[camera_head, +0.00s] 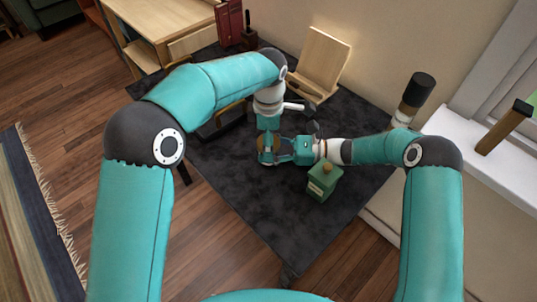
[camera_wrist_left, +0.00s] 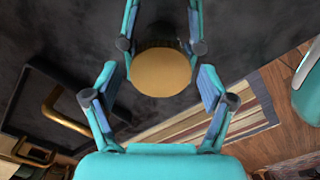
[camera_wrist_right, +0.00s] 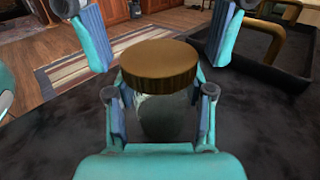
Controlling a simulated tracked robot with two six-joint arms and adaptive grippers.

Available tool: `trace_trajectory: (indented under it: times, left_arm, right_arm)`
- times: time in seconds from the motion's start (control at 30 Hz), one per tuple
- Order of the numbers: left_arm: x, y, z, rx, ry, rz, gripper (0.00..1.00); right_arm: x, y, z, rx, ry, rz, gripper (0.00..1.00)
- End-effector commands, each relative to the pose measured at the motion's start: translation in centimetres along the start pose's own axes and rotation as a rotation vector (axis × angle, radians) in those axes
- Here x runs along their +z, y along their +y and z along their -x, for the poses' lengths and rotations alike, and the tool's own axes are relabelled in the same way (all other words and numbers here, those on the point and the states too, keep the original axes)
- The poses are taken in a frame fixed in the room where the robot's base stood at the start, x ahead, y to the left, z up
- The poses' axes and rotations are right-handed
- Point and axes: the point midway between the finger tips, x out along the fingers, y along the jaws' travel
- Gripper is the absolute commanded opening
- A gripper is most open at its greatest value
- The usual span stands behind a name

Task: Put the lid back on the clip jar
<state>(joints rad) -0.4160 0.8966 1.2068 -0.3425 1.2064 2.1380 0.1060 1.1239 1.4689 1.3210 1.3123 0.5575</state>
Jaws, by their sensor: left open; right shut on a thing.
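The clip jar (camera_wrist_right: 165,118) is a clear, greyish jar, low in the right wrist view. Its round brown lid (camera_wrist_right: 158,66) with a ribbed edge is on top of it, looking level; I cannot tell if it is fully seated. The lid also shows from above in the left wrist view (camera_wrist_left: 160,72). My right gripper (camera_head: 270,151) is shut around the jar's body, below the lid. My left gripper (camera_head: 268,126) points down over the lid. Its fingers are spread to either side of the lid (camera_wrist_left: 158,78), apart from it. The jar's contents are hidden.
A green box (camera_head: 322,184) with a yellowish knob stands just right of the grippers on the dark table (camera_head: 275,215). A black tray with brass handles (camera_wrist_left: 62,115) lies beside the jar. A wooden bookstand (camera_head: 320,62) is at the back. The table's front is clear.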

Motion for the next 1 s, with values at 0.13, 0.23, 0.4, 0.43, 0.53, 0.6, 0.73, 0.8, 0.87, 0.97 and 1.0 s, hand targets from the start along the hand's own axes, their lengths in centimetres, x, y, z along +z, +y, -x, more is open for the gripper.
trace_trajectory:
  times: [0.13,0.23,0.4,0.43,0.53,0.6,0.73,0.8,0.87,0.97,1.0]
  left_arm:
    - [0.00,0.00,0.01,0.000,0.000,0.000,0.68]
    - [0.01,0.00,0.01,0.000,0.000,0.000,0.51]
    - [0.01,0.01,0.02,0.000,0.000,0.000,0.23]
    - [0.01,0.01,0.02,0.000,0.000,0.000,0.21]
    - [0.01,0.02,0.02,0.001,0.000,-0.018,0.20]
    - [0.01,0.03,0.01,0.001,0.000,-0.069,0.20]
    - [0.00,0.03,0.00,0.001,0.000,-0.277,0.20]
    - [-0.01,0.03,-0.01,0.002,0.000,-0.432,0.20]
    - [-0.02,0.03,-0.02,0.002,0.000,-0.569,0.20]
    - [-0.03,0.03,-0.03,0.002,0.001,-0.798,0.20]
    - [-0.03,0.03,-0.04,0.002,0.001,-0.889,0.20]
  right_arm:
    - [-0.01,0.00,0.00,0.000,0.000,0.000,0.00]
    - [-0.01,0.00,0.00,0.000,0.000,0.000,0.00]
    - [-0.01,0.02,-0.01,0.000,0.000,0.000,0.00]
    - [-0.01,0.02,-0.01,0.001,0.000,0.000,0.00]
    - [0.00,0.02,-0.01,0.001,0.000,0.000,0.00]
    - [0.00,0.03,-0.01,0.001,0.000,0.000,0.00]
    - [0.00,0.04,-0.01,0.001,0.000,0.000,0.00]
    - [0.00,0.04,-0.01,0.001,0.000,0.000,0.00]
    - [0.00,0.05,-0.01,0.002,0.000,0.000,0.00]
    - [0.00,0.05,-0.01,0.002,0.000,0.000,0.00]
    - [0.00,0.05,-0.01,0.002,0.000,0.000,0.00]
